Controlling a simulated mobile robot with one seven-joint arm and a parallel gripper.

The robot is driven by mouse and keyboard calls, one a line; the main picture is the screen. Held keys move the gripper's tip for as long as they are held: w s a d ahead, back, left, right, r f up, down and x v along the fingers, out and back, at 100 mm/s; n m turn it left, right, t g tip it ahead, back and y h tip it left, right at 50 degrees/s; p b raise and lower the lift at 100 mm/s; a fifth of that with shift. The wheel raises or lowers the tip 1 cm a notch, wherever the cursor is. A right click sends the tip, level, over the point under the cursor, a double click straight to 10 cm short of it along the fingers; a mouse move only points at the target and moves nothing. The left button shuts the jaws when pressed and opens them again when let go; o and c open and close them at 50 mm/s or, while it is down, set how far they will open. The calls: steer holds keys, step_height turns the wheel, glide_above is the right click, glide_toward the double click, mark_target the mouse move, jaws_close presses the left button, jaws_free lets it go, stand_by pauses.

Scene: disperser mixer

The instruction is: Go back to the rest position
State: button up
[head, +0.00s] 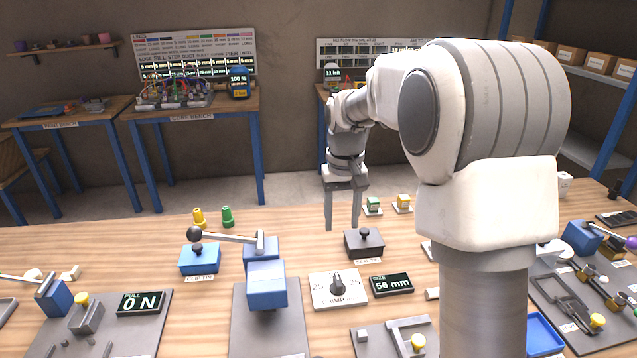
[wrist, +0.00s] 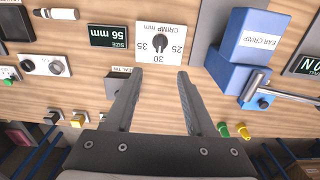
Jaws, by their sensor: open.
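My gripper (head: 342,222) hangs from my arm above the far part of the wooden workbench, fingers pointing down. In the wrist view its two fingers (wrist: 160,75) are apart with nothing between them. A dark grey block with a black knob (head: 364,242) stands on the bench just right of the fingertips and lower; in the wrist view it is partly hidden by a finger. No held object shows.
A blue crimp machine with a lever (head: 266,283) stands left of my gripper. A crimp dial (head: 338,289) and a 56 mm display (head: 391,284) lie in front. Yellow (head: 199,217) and green (head: 227,216) pieces stand at the far edge. Shelves (head: 598,75) are at right.

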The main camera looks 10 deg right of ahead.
steer(key=s+r+t, duration=0.3)
steer(key=s+r, duration=0.6)
steer(key=s, duration=0.5)
steer(key=s+f+t, duration=0.1)
steer(key=s+t, duration=0.1)
steer(key=s, duration=1)
steer(key=shift+s+f, duration=0.2)
steer(key=shift+s, duration=0.15)
